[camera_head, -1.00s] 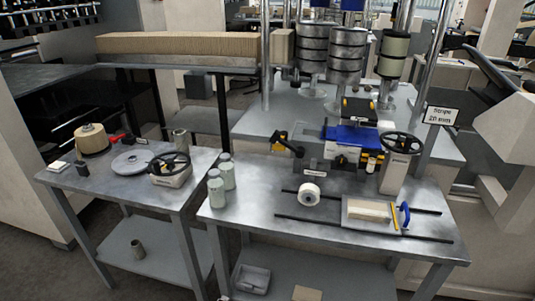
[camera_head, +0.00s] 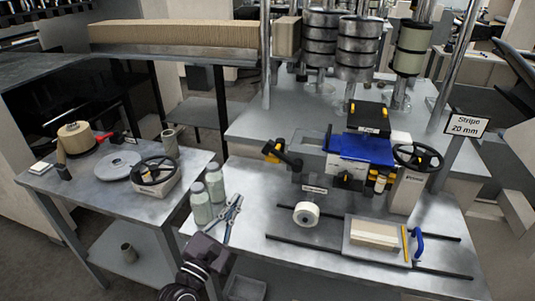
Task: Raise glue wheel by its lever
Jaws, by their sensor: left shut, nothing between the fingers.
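The gluing machine with a blue block (camera_head: 362,148) stands at the back of the right-hand steel table. A dark lever arm with an orange-yellow knob (camera_head: 272,150) juts from its left side. I cannot make out the glue wheel for certain. A white roll (camera_head: 306,214) sits at the front of the machine. My left gripper (camera_head: 234,205) reaches up from the bottom, over the table's left edge. It is shut and empty, in front of and left of the lever, apart from it. My right gripper is out of view.
Two pale green bottles (camera_head: 207,193) stand close beside my left gripper. A tray with a pale block (camera_head: 374,234), a blue handle (camera_head: 418,247) and dark rails lie at the front right. A black handwheel (camera_head: 418,158) stands at the right. A sign (camera_head: 467,124) reads "Stripe 20 mm".

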